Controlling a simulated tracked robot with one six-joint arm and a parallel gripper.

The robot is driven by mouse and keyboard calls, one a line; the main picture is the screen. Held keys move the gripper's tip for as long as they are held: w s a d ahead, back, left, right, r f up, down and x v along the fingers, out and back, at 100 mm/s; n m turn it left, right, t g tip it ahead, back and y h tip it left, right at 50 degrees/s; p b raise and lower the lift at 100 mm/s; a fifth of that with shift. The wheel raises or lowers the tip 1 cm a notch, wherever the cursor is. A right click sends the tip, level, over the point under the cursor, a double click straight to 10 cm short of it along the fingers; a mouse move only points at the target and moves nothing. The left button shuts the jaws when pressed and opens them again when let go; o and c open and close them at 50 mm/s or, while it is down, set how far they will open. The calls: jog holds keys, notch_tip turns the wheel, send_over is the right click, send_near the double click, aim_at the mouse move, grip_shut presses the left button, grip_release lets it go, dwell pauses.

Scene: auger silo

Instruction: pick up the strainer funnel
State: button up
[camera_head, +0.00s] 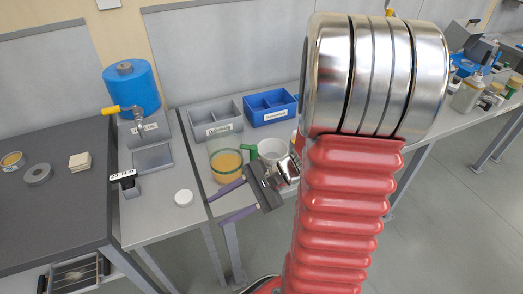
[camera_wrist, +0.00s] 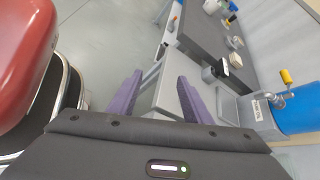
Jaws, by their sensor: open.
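My gripper (camera_head: 216,210) is at the front edge of the grey bench, its two purple fingers apart and pointing left. In the wrist view the fingers (camera_wrist: 160,77) are spread with nothing between them. Behind the gripper in the head view stands a white round vessel (camera_head: 271,150), with a green piece (camera_head: 250,151) to its left. One of these may be the strainer funnel, but I cannot tell for sure. My arm and gripper partly hide that area. No strainer funnel is clear in the wrist view.
A glass jar of yellow contents (camera_head: 226,166) stands close behind the gripper. A grey bin (camera_head: 216,130) and a blue bin (camera_head: 270,118) are at the back. A blue tank (camera_head: 118,88) with a yellow-handled tap is at left.

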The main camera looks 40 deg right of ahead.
jog(key=d+f+m+t+h, duration=0.3)
jog(key=d+m, duration=0.3)
jog(key=d, duration=0.2)
jog(key=d+f+m+t+h, duration=0.3)
jog(key=d+m+t+h, duration=0.1)
jog(key=d, duration=0.5)
jog(key=d+f+m+t+h, duration=0.3)
jog(key=d+m+t, duration=0.2)
jog(key=d+m, duration=0.3)
jog(key=shift+s+d+m+t, duration=0.2)
jog(key=shift+d+m+t, duration=0.2)
jog(key=shift+w, duration=4.15)
jog(key=shift+a, duration=0.1)
jog(key=shift+w, duration=2.75)
jog(key=c, duration=0.7)
